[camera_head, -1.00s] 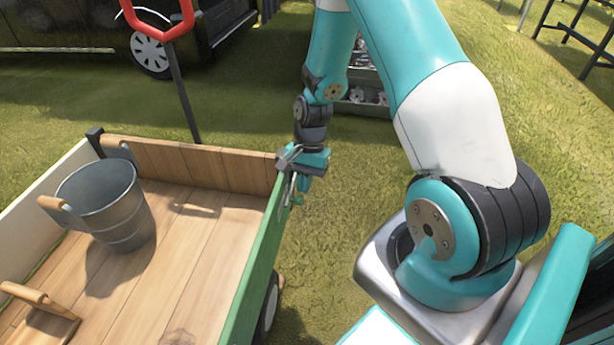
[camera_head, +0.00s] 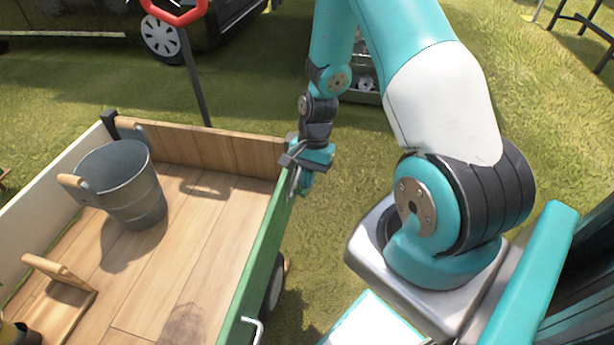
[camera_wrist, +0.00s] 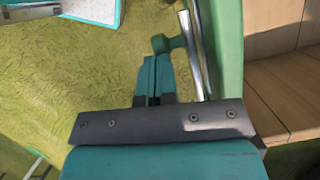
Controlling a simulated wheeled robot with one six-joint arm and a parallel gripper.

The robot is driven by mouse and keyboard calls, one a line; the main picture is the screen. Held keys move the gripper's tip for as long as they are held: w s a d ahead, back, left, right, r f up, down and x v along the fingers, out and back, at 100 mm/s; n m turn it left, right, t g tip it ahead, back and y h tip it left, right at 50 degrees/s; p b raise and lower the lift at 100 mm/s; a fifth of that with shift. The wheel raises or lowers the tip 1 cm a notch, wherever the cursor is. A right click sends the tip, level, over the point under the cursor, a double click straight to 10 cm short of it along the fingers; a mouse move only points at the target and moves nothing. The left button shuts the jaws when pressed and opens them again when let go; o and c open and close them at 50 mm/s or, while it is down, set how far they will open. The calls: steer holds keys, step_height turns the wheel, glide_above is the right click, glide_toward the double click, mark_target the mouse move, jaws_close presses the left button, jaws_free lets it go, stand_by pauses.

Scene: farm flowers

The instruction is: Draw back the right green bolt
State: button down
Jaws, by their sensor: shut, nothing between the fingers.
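In the wrist view a bolt shows as a silver rod (camera_wrist: 194,55) with a green knob (camera_wrist: 168,43) on its side, lying along the green side panel (camera_wrist: 228,45) of the cart. My gripper (camera_wrist: 152,66) has its teal fingers together, with nothing between them. The fingertips are just beside the knob, on its left and slightly nearer; I cannot tell whether they touch it. In the head view my gripper (camera_head: 299,184) is at the far end of the cart's green side (camera_head: 262,255), just outside it. My gripper mostly hides the bolt there.
The wooden cart bed (camera_head: 190,245) holds a metal bucket (camera_head: 122,185) and a wooden piece with a handle (camera_head: 60,285). A silver handle (camera_head: 257,325) sits on the near green side. A red pull handle (camera_head: 175,12) rises behind the cart. Grass right of the cart is open.

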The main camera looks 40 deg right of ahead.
steer(key=w+d+r+p, duration=0.2)
steer(key=d+r, duration=0.4)
steer(key=r, duration=0.4)
steer(key=shift+w+d+p, duration=0.2)
steer(key=shift+w+p, duration=0.2)
steer(key=shift+w, duration=0.05)
steer(key=a+r+n, duration=0.8)
steer(key=a+r, duration=0.4)
steer(key=a, duration=0.2)
steer(key=s+a+r+n+t+y, duration=0.1)
steer(key=s+a+r+n, duration=0.4)
steer(key=s+a+n, duration=0.15)
steer(key=s+a+r+n, duration=0.5)
steer(key=s+a+n, duration=0.1)
steer(key=s+a, duration=0.15)
step_height(320, 180, up, 14)
steer(key=s+p, duration=0.1)
steer(key=p, duration=1.3)
steer(key=shift+d+f, duration=0.15)
steer(key=shift+d, duration=0.1)
